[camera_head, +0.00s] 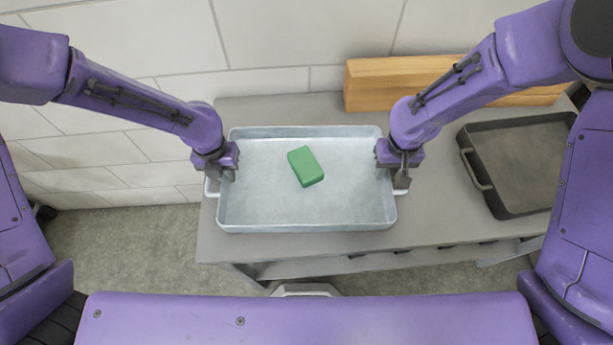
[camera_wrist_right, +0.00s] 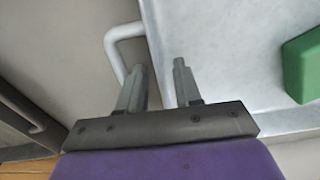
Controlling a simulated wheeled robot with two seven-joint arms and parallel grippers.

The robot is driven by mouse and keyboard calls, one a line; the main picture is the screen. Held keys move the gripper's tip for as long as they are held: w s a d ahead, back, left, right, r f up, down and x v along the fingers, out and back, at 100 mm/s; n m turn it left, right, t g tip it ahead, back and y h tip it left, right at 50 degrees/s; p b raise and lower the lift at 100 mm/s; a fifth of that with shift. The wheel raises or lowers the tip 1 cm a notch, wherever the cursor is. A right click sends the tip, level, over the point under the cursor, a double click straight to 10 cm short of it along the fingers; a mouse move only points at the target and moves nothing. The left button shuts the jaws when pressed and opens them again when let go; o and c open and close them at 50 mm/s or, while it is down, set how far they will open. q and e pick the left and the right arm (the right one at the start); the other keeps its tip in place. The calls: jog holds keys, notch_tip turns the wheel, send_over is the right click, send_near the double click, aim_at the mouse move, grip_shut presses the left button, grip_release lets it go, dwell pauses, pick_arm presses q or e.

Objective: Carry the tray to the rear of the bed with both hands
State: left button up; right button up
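The tray (camera_head: 305,222) is a shallow, light grey metal pan with a pale handle at each end. It sits on the grey bed (camera_head: 440,228), and a green block (camera_head: 305,166) lies inside it. My left gripper (camera_head: 220,176) is at the tray's left handle (camera_head: 211,189); its fingers are too small and hidden to judge. My right gripper (camera_head: 398,180) is at the right end. The green block also shows there (camera_wrist_right: 302,64).
A dark, empty pan (camera_head: 520,165) with a side handle stands on the bed at the right. A wooden block (camera_head: 400,80) lies along the back, by the pale tiled wall (camera_head: 285,35). Bare bed shows between the tray and the dark pan.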

pick_arm(q)
grip_shut()
pick_arm(e)
jog(key=c, duration=0.4)
grip_shut()
pick_arm(q)
jog(key=shift+r, duration=0.1)
pick_arm(e)
jog(key=shift+r, duration=0.1)
dwell(0.6)
